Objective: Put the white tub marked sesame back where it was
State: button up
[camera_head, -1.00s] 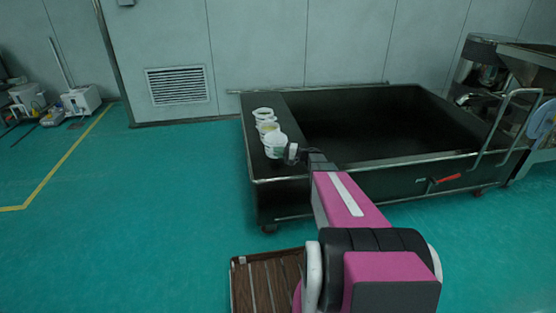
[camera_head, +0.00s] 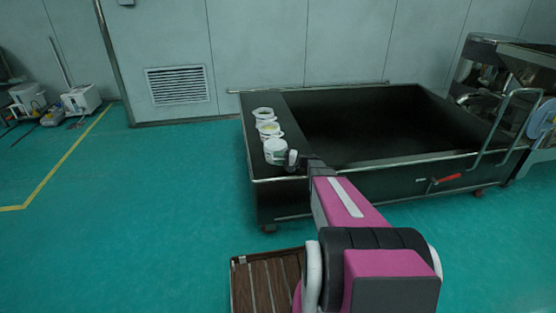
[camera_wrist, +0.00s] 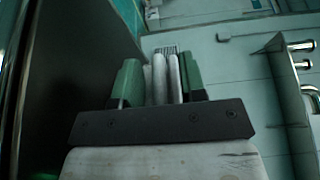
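A white tub (camera_head: 275,151) is at the near end of a row on the left ledge of the black bin. It has a dark greenish mark, too small to read. My gripper (camera_head: 290,158) is at its right side and appears shut on it. In the wrist view my gripper's green fingers (camera_wrist: 160,80) have pale upright shapes between them, seemingly part of the tub. Whether the tub's base touches the ledge cannot be told. Two more white tubs stand behind it, a middle one (camera_head: 269,130) and a far one (camera_head: 264,114). Their marks are not readable.
The black bin (camera_head: 400,181) is wide, with a deep hollow right of the ledge and a red handle (camera_head: 446,179) on its front. A metal machine (camera_head: 482,68) stands at the right.

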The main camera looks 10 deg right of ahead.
jog(key=shift+r, duration=0.1)
jog(key=shift+s+d, duration=0.1)
jog(key=shift+d, duration=0.05)
jog(key=v, duration=1.1)
jog(key=shift+s+d, duration=0.1)
jog(key=shift+d, duration=0.05)
jog(key=s+a+n+g+h, duration=0.1)
jog(key=s+a+g+h, duration=0.25)
jog(key=s+a, duration=0.5)
jog(key=s+a+r+n+g+h, duration=0.1)
jog(key=s+a+n+g+h, duration=0.1)
jog(key=s+h, duration=0.4)
jog(key=s+a+r+n+g+h, duration=0.1)
jog(key=s+a+h, duration=0.1)
jog(key=s+h, duration=0.5)
jog(key=s, duration=0.4)
jog(key=shift+r+n+g, duration=0.35)
jog(key=shift+n, duration=0.05)
